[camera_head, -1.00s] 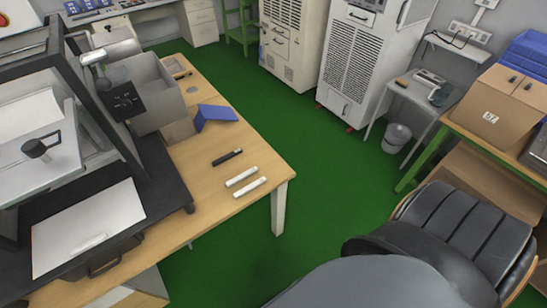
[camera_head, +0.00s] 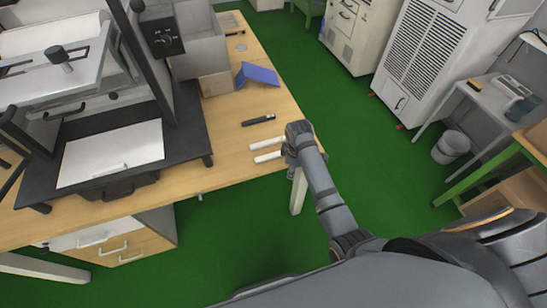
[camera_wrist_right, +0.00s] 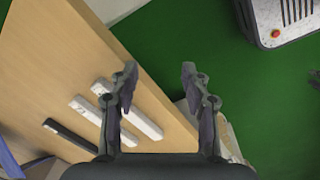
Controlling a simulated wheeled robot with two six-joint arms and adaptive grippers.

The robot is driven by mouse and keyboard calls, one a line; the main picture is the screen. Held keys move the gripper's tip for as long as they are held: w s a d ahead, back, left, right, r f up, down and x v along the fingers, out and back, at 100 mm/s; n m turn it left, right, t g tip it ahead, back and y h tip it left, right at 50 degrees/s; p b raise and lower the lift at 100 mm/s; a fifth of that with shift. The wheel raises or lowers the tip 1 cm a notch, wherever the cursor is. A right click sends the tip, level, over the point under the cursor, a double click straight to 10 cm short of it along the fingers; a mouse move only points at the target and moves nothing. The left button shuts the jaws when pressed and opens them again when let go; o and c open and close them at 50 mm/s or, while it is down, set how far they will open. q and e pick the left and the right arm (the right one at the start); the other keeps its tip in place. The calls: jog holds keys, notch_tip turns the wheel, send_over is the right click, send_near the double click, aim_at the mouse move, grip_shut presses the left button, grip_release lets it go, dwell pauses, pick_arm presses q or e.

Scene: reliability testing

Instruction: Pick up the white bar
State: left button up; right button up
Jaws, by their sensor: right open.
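Two white bars lie side by side on the wooden table near its right edge: one white bar (camera_head: 262,145) and a nearer white bar (camera_head: 266,157). In the right wrist view they are the outer bar (camera_wrist_right: 147,125) and the inner bar (camera_wrist_right: 88,110), left of the jaws and partly behind the left finger. My right gripper (camera_head: 289,152) is at the table's right edge, just right of the bars' ends in the picture. In the wrist view my right gripper (camera_wrist_right: 159,72) is open and empty, its gap over the table edge and green floor. My left gripper is out of view.
A black bar (camera_head: 258,120) lies beyond the white bars, and a blue folded piece (camera_head: 257,75) further back. A dark-framed machine (camera_head: 185,150) fills the table's left. Green floor (camera_head: 345,115) is open to the right.

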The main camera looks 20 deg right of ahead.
jog(key=w+a+r+n+g, duration=0.1)
jog(key=w+a+r+n, duration=0.4)
jog(key=w+r+n, duration=0.4)
jog(key=m, duration=0.2)
send_over(274, 154)
jog(key=f, duration=0.3)
jog(key=shift+s+f, duration=0.1)
jog(key=shift+s, duration=0.25)
jog(key=shift+w+f, duration=0.2)
jog(key=shift+f, duration=1.35)
jog(key=shift+w+f, duration=0.2)
jog(key=shift+f, duration=1.35)
jog(key=shift+a, duration=0.1)
grip_shut()
